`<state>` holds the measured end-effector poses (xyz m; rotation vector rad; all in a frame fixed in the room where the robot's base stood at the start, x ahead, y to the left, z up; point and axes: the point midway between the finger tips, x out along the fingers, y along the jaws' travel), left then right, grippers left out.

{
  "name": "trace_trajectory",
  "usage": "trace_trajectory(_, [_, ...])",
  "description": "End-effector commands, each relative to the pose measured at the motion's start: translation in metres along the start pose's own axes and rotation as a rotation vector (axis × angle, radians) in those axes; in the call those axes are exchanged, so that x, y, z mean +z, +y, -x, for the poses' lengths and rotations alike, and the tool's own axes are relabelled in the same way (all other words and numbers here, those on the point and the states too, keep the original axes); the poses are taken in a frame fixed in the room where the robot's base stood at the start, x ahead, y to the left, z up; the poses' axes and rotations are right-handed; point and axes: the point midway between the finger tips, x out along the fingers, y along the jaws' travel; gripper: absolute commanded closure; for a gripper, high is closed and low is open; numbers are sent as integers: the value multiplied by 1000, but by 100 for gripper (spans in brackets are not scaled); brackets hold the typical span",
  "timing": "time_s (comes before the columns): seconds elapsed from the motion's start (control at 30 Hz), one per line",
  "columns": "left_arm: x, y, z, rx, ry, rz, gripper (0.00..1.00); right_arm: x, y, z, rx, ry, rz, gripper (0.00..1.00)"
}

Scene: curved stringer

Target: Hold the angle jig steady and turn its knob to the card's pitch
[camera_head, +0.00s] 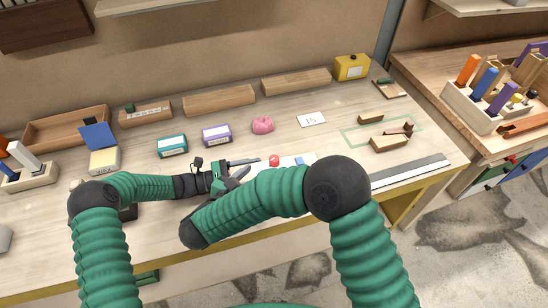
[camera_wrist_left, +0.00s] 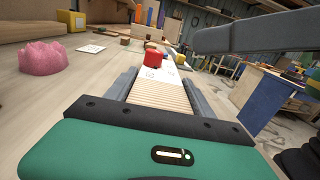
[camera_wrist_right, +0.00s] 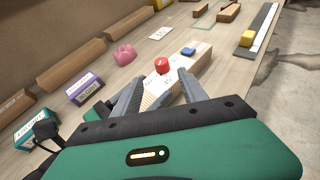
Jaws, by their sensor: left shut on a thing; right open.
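The angle jig is a pale wooden bar with a white printed face, seen in the left wrist view (camera_wrist_left: 160,95). Its red knob (camera_head: 274,160) shows in all views; a blue part (camera_wrist_right: 188,51) sits farther along. My left gripper (camera_wrist_left: 158,82) is shut on the jig's near wooden end, a finger along each side. My right gripper (camera_wrist_right: 160,88) is open, its fingers spread above the same end, short of the knob (camera_wrist_right: 161,65). The card (camera_head: 312,119) lies flat behind the jig and reads 15. Arms hide part of the jig in the head view.
A pink lump (camera_head: 263,124), a purple-edged box (camera_head: 216,135) and a teal box (camera_head: 172,146) stand behind the grippers. Wooden blocks (camera_head: 389,142) lie in a green outline at the right. A long metal strip (camera_head: 410,172) runs along the front edge.

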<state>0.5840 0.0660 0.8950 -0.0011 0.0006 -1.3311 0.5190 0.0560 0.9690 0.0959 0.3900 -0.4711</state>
Motion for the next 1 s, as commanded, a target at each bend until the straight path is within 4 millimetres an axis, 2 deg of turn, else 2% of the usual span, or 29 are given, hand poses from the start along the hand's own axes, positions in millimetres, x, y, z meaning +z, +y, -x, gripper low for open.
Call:
trace_trajectory(0.17, [1, 0, 0, -1, -3, -1, 100, 1, -3, -25, -10, -5, -1, 50])
trace_trajectory(0.4, [1, 0, 0, 0, -3, -1, 100, 1, -3, -84, -9, -4, -1, 50])
trace_trajectory(0.53, [1, 0, 0, 0, -3, -1, 100, 1, -2, -106, -7, -5, 0, 50])
trace_trajectory(0.7, [1, 0, 0, 0, -3, -1, 100, 1, -2, -118, -6, -5, 1, 50])
trace_trajectory(0.9, [1, 0, 0, 0, -2, -1, 100, 2, -2, -118, -5, -5, 1, 50])
trace_trajectory(1.0, [1, 0, 0, 0, -2, -1, 100, 2, -2, -118, -5, -5, 1, 62])
